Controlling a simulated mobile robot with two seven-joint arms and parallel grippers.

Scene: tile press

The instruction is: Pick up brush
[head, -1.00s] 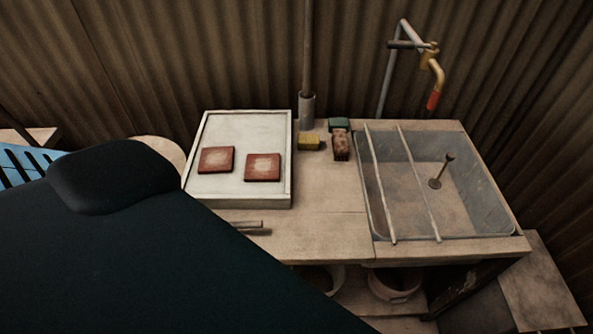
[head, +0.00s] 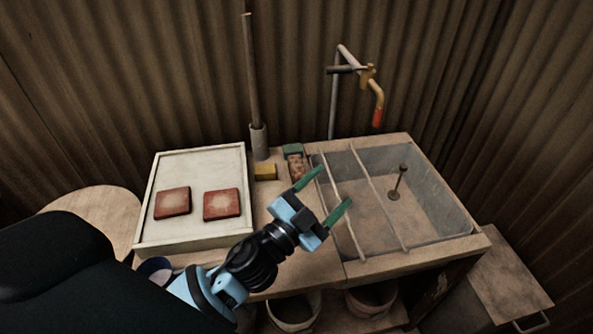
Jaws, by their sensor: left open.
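A small brown, mottled block (head: 297,164) at the back of the wooden counter, left of the sink, looks most like the brush; I cannot be sure. My left gripper (head: 336,183) is open and empty. Its two green fingers point up and right, above the counter and the sink's left edge. The upper finger shows just in front of the brown block's lower right side, with no grasp on it. My right gripper is not in view.
A green block (head: 292,150) and a yellow sponge (head: 265,172) lie beside the brown block. A white tray (head: 199,164) with two red tiles stands left. The sink (head: 440,190) has two rods across it and an upright plug inside. A tap (head: 376,95) rises behind.

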